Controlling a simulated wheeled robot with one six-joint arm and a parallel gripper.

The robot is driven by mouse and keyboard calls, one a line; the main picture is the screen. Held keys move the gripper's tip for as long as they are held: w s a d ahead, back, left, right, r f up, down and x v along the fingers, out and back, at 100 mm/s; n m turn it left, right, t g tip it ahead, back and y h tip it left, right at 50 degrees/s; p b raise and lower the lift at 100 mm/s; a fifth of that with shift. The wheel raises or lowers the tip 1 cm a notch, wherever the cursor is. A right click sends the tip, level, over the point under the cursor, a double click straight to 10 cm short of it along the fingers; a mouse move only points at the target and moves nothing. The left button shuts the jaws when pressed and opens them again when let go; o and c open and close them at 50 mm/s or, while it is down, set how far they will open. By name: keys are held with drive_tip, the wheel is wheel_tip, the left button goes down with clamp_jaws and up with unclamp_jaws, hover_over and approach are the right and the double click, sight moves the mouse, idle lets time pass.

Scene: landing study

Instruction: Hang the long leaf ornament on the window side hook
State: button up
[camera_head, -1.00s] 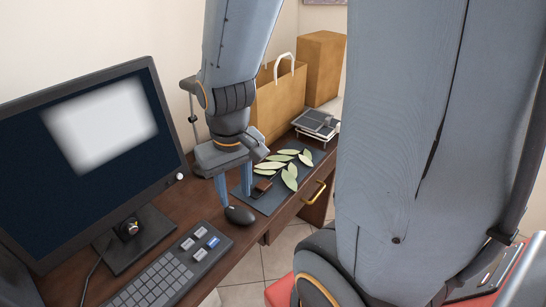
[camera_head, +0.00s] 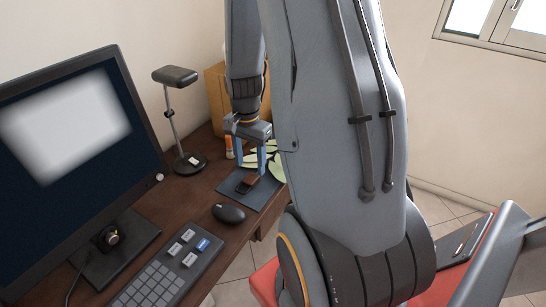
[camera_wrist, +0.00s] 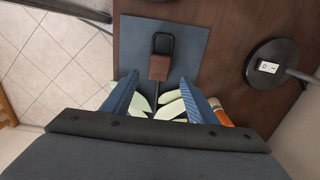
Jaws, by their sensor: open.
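The leaf ornament lies flat on a dark blue-grey mat (camera_head: 268,189) on the desk. Its pale green leaves (camera_head: 273,160) are partly hidden behind my arm in the head view. Its brown block (camera_head: 245,184) and dark loop show plainly in the wrist view, where the block (camera_wrist: 159,68) lies just beyond and between my fingertips. My gripper (camera_head: 251,170) points down over the ornament, open and empty. In the wrist view its fingers (camera_wrist: 160,80) stand on either side of the stem and leaves. A window (camera_head: 495,22) shows at the upper right; no hook is visible.
A desk lamp (camera_head: 176,80) and an orange-and-white bottle (camera_head: 229,146) stand beside the mat. A mouse (camera_head: 229,213), keyboard (camera_head: 160,280) and monitor (camera_head: 65,130) are nearer. A brown box (camera_head: 216,98) stands behind. A red seat (camera_head: 264,283) is below the desk edge.

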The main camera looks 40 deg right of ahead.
sight(253, 176)
drive_tip(key=shift+d+f+p, duration=0.15)
drive_tip(key=shift+f+p, duration=0.2)
drive_tip(key=shift+f, duration=0.95)
drive_tip(key=shift+d+f+p, duration=0.15)
drive_tip(key=shift+f+p, duration=0.15)
drive_tip(key=shift+f, duration=1)
drive_tip(key=c, duration=1.2)
